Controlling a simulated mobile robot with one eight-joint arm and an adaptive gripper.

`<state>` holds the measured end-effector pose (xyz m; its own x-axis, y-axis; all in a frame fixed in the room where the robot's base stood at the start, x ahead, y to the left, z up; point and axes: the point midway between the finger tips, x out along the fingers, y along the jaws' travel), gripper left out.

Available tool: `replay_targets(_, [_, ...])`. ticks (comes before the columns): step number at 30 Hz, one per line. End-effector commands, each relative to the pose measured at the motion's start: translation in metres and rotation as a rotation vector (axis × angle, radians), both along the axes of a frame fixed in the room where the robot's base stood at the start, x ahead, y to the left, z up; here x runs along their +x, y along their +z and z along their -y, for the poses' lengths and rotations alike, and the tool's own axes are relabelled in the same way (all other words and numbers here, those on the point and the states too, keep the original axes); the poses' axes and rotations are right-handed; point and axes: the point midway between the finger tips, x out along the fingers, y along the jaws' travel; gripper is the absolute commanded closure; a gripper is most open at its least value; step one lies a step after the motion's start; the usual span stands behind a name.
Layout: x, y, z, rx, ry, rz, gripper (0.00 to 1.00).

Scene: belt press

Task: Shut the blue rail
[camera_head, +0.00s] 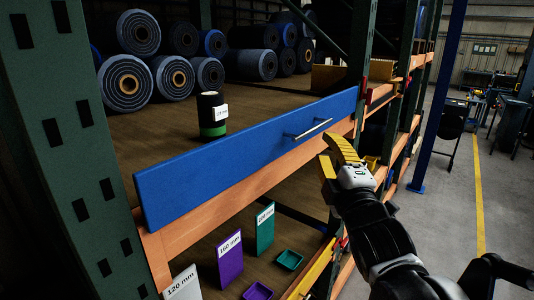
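The blue rail (235,150) is a long flat blue board along the front of the middle shelf, above an orange beam (230,192). A silver bar handle (314,130) is fixed on its face, right of the middle. Its left end stands near the green upright, and its right end reaches the far upright. I cannot tell if it sits flush there. My gripper (325,148), with yellow fingers, is in front of the shelf, just below and right of the handle. It looks open and empty, with a gap between the fingers, apart from the handle.
A dark roll with a green band (212,114) stands upright on the shelf behind the rail. Several rolls (127,82) lie farther back. Green uprights (75,150) flank the bay. Labelled cards (230,260) and small trays (289,260) are below.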

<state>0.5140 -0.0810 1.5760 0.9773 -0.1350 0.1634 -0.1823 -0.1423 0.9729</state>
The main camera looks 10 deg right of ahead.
Motion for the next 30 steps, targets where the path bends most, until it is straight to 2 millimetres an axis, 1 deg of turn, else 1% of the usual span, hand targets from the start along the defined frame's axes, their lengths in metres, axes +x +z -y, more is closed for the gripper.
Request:
replay_targets(1, [-0.007, -0.001, -0.001, -0.001, 0.000, 0.000, 0.68])
replay_targets(3, [-0.015, -0.002, -0.002, 0.000, 0.000, 0.000, 0.68])
replay_targets(7, [-0.024, -0.004, -0.003, -0.001, 0.000, 0.000, 0.68])
replay_targets(12, [-0.027, -0.004, -0.004, -0.001, 0.000, 0.000, 0.68])
replay_targets(25, [-0.027, -0.006, -0.004, 0.002, 0.000, -0.002, 0.68])
replay_targets(26, [-0.027, -0.009, -0.004, 0.010, 0.001, -0.005, 0.68])
replay_targets(28, [-0.027, -0.025, -0.003, 0.051, -0.001, -0.027, 0.68])
replay_targets(29, [-0.027, -0.037, -0.003, 0.083, -0.002, -0.042, 0.68])
replay_targets(30, [-0.028, -0.057, -0.003, 0.137, -0.005, -0.070, 0.68])
